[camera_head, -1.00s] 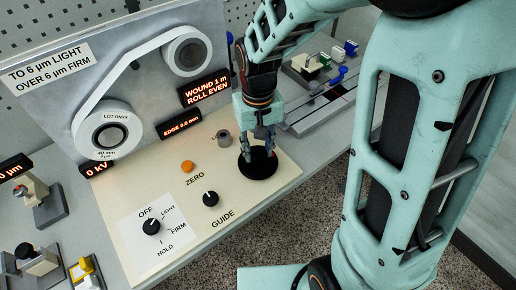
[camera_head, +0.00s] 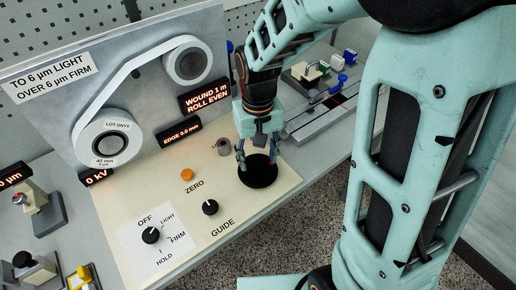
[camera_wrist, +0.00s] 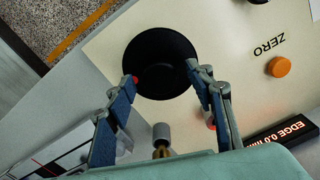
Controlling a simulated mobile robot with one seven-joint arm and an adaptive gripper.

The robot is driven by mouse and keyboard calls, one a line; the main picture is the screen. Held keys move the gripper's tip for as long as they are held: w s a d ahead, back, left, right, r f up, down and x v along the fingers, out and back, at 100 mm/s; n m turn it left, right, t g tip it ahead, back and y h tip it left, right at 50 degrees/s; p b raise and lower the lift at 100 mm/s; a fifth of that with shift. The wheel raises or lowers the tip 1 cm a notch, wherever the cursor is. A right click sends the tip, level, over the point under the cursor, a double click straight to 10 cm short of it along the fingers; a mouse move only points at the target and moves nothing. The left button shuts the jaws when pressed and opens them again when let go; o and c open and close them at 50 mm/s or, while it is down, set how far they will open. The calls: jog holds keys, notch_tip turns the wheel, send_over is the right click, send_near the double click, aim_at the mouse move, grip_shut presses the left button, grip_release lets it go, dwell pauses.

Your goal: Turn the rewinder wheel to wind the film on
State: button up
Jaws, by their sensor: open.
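The rewinder wheel appears to be the black round disc (camera_head: 258,174) on the cream panel; it also shows in the wrist view (camera_wrist: 160,50). My gripper (camera_head: 257,163) points down over it, open, with a finger towards each side. In the wrist view my fingertips (camera_wrist: 164,76) lie across the disc's lower part, one near each side edge; I cannot tell whether they touch it. The film (camera_head: 131,72) runs from the lower roll (camera_head: 85,137) to the upper roll (camera_head: 188,63). A display (camera_head: 205,96) reads "WOUND 1 m, ROLL EVEN".
A small grey cylinder (camera_head: 223,147) stands close behind the wheel. The orange ZERO button (camera_head: 187,175), the GUIDE knob (camera_head: 210,208) and the OFF/LIGHT/FIRM/HOLD selector (camera_head: 151,236) are to the left. A grey rail fixture (camera_head: 318,112) lies at the back right.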

aim_at(258, 161)
notch_tip(258, 161, up, 12)
dwell(0.4)
jog(key=shift+f, duration=0.1)
dwell(0.9)
notch_tip(258, 161, down, 12)
jog(key=n+b, duration=0.2)
jog(key=n, duration=0.8)
jog(key=shift+n, duration=0.4)
jog(key=shift+c, duration=0.2)
jog(key=c, duration=1.1)
